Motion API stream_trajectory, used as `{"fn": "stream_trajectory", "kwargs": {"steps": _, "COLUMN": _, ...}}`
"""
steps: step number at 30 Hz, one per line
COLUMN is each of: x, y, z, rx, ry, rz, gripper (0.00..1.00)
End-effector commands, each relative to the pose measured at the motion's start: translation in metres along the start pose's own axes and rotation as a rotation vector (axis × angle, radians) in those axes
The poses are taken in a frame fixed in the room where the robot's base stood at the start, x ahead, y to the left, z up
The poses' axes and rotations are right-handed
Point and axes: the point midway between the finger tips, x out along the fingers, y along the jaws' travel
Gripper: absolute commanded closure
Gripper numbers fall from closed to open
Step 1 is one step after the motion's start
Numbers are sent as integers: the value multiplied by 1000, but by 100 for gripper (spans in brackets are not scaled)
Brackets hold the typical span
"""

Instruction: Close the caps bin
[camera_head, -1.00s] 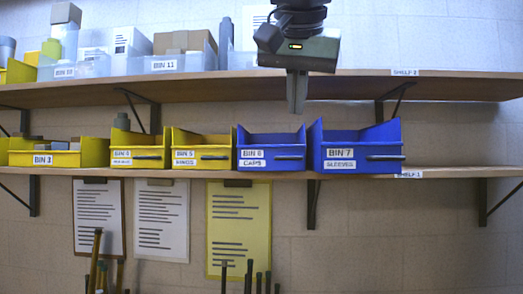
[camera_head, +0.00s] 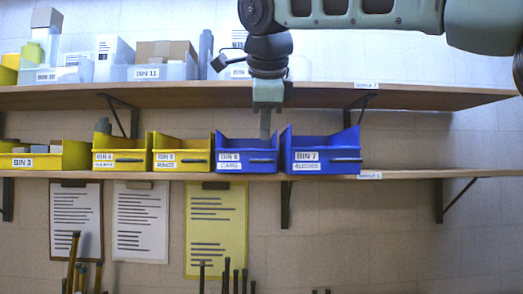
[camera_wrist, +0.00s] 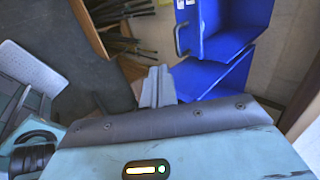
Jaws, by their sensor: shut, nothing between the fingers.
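The caps bin (camera_head: 232,161), a blue open-topped bin labelled BIN 6 CAPS with a dark front handle, stands on the lower shelf. How far it is pulled out I cannot tell from the head view. My gripper (camera_head: 265,135) points down, shut and empty, and overlaps the right part of this bin in the head view. Whether it touches the bin I cannot tell. In the wrist view the closed fingers (camera_wrist: 158,78) are beside two blue bin shapes. The caps bin's inside is hidden in the head view.
Blue BIN 7 (camera_head: 308,165) stands close on the right and yellow BIN 5 (camera_head: 180,164) on the left. The upper shelf (camera_head: 420,95) runs above, behind my gripper in the picture. The lower shelf is bare right of BIN 7.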

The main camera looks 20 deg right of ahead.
Motion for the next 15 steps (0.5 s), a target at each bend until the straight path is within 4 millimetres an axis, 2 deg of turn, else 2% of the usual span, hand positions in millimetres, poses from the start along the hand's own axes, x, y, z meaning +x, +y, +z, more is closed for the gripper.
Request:
{"fn": "stream_trajectory", "kwargs": {"steps": 7, "x": 50, "y": -1, "z": -1, "rx": -2, "ry": 3, "rz": 2, "gripper": 100}}
{"fn": "stream_trajectory", "kwargs": {"steps": 9, "x": 57, "y": -10, "z": 0, "rx": -1, "ry": 3, "rz": 2, "gripper": 100}}
{"fn": "stream_trajectory", "kwargs": {"steps": 15, "x": 76, "y": -22, "z": 0, "rx": -2, "ry": 0, "rz": 1, "gripper": 100}}
